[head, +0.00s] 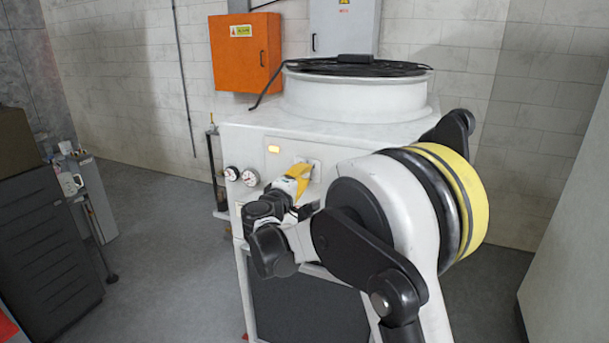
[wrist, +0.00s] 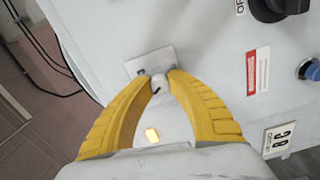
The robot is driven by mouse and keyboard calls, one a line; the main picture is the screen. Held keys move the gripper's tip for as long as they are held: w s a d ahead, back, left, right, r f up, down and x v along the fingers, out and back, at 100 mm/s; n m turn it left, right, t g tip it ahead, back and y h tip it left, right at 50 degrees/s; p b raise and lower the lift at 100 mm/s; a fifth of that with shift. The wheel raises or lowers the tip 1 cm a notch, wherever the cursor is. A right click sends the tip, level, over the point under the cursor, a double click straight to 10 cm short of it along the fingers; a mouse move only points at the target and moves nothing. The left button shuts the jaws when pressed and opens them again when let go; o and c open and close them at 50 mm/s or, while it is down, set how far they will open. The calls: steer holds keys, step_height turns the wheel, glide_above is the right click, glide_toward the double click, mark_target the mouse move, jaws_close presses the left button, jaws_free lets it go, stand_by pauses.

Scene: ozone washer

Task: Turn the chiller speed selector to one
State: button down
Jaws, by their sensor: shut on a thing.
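The white chiller cabinet (head: 268,140) stands against the back wall in the head view. My gripper (head: 303,170) reaches its upper front face with yellow fingers at a small pale plate (head: 314,165). In the wrist view the fingers of my gripper (wrist: 158,80) close on a small pale knob, apparently the speed selector (wrist: 157,82), on that square plate (wrist: 150,60). The fingertips cover the knob's sides, and a dark curved mark shows below it. I cannot read which setting it points to.
The wrist view shows a large black rotary knob (wrist: 285,5), a blue button (wrist: 310,69) and a red-and-white label (wrist: 258,71). An orange box (head: 245,55) hangs behind.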

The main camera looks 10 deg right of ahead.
steer(key=shift+n, duration=0.9)
steer(key=c, duration=1.2)
jaws_free()
steer(key=shift+a, duration=0.1)
steer(key=shift+c, duration=0.2)
steer(key=v, duration=1.2)
